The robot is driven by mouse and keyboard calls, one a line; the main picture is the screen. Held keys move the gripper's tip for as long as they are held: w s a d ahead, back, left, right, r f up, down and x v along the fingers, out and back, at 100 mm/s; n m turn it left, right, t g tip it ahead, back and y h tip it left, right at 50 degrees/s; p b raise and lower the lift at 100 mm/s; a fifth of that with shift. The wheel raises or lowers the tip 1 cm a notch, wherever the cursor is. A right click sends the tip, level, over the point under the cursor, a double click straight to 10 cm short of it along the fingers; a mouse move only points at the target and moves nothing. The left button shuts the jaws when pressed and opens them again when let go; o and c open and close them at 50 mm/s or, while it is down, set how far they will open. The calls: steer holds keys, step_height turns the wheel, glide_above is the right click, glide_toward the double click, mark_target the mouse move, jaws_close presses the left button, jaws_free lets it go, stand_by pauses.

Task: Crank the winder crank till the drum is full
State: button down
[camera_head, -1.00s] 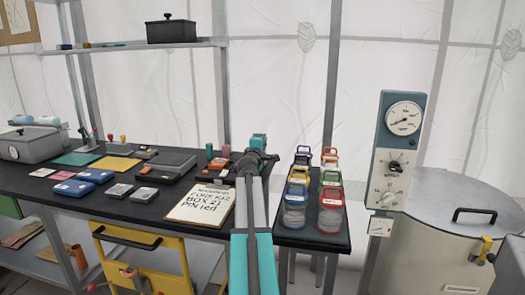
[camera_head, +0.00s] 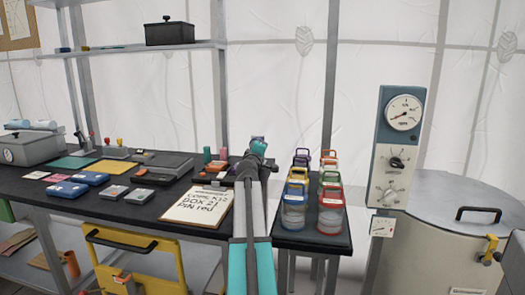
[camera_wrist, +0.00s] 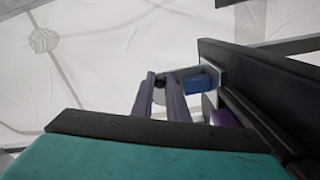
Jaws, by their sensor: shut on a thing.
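My gripper (camera_wrist: 161,84) shows in the wrist view as two grey-purple fingers reaching forward from the teal wrist. They are closed around a small dark piece at their tips, which I take for the knob of the winder crank (camera_wrist: 160,80). A pale piece with a blue block is just right of the tips. In the head view my teal wrist is over the right end of the long bench, and my arm hides the gripper. The drum and how full it is cannot be made out.
A dark upright panel (camera_wrist: 245,75) stands close at the right in the wrist view. A clipboard (camera_head: 198,206) lies left of my arm on the black bench (camera_head: 110,208). Several coloured lanterns (camera_head: 330,212) stand on a small table to the right. A gauge panel (camera_head: 398,150) is farther right.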

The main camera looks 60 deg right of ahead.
steer(key=c, duration=1.7)
jaws_free()
steer(key=shift+a, duration=0.2)
steer(key=shift+p+v, duration=0.4)
steer(key=shift+v, duration=6.35)
steer(key=shift+r, duration=0.15)
